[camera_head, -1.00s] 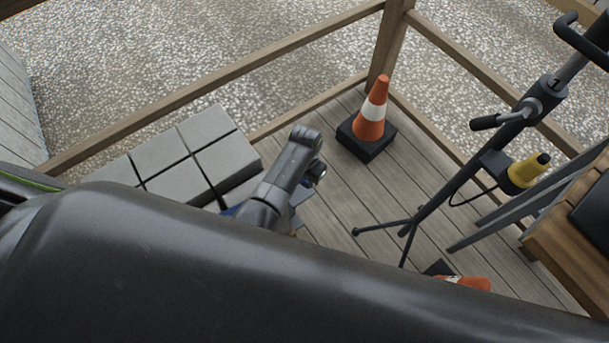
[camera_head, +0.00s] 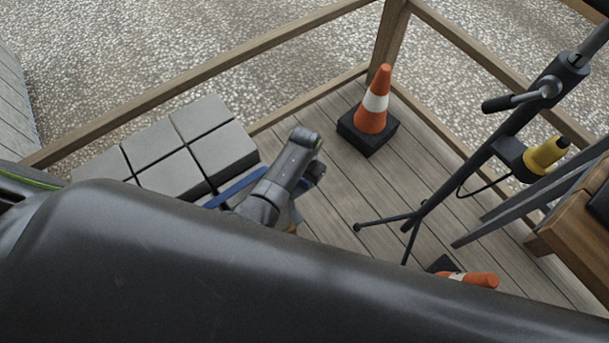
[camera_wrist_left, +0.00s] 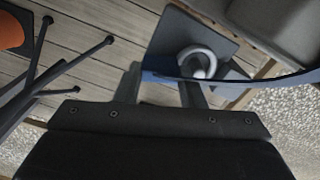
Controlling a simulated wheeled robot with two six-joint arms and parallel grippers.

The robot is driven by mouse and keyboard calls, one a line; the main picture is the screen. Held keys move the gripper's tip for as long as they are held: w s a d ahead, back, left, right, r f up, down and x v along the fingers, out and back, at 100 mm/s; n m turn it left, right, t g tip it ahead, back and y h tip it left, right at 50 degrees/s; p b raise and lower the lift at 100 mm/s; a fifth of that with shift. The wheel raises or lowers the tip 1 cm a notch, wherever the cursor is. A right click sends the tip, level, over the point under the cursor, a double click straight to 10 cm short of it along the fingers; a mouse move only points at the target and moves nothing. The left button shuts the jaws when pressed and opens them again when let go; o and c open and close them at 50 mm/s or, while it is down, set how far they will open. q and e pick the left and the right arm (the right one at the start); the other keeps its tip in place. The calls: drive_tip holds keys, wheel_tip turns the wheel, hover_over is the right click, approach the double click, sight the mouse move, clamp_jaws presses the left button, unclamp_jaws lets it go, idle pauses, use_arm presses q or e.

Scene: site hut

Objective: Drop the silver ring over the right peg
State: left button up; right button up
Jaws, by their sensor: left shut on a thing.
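The silver ring (camera_wrist_left: 197,60) shows in the left wrist view as a pale curved shape at the right fingertip, partly crossed by a blue strip. In the head view my left wrist hides the fingers and the ring. A dark flat plate (camera_wrist_left: 172,32) lies behind the ring in the wrist view. The blue strip (camera_head: 238,187) also shows beside my left wrist in the head view; I cannot tell what it belongs to. No peg can be made out. My right gripper is out of view.
Grey paving slabs (camera_head: 165,150) are stacked left of my left wrist. A traffic cone (camera_head: 375,104) stands by the corner post. Bare decking lies between.

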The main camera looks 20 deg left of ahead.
use_arm(q)
drive_tip(key=o, duration=1)
drive_tip(key=shift+o, duration=0.3)
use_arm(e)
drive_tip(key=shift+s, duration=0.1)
use_arm(q)
drive_tip(key=shift+a, duration=0.15)
drive_tip(key=shift+r, duration=0.1)
drive_tip(key=shift+w+r+p, duration=0.15)
drive_tip(key=shift+r+p, duration=0.35)
drive_tip(key=shift+p, duration=0.2)
wheel_tip(320, 180, up, 6)
drive_tip(key=p, duration=0.6)
drive_tip(key=shift+f, duration=0.25)
wheel_tip(320, 180, up, 11)
drive_tip(key=p, duration=1.2)
drive_tip(key=shift+s+d+f, duration=0.15)
drive_tip(key=shift+s+d, duration=0.05)
drive_tip(key=shift+d, duration=0.1)
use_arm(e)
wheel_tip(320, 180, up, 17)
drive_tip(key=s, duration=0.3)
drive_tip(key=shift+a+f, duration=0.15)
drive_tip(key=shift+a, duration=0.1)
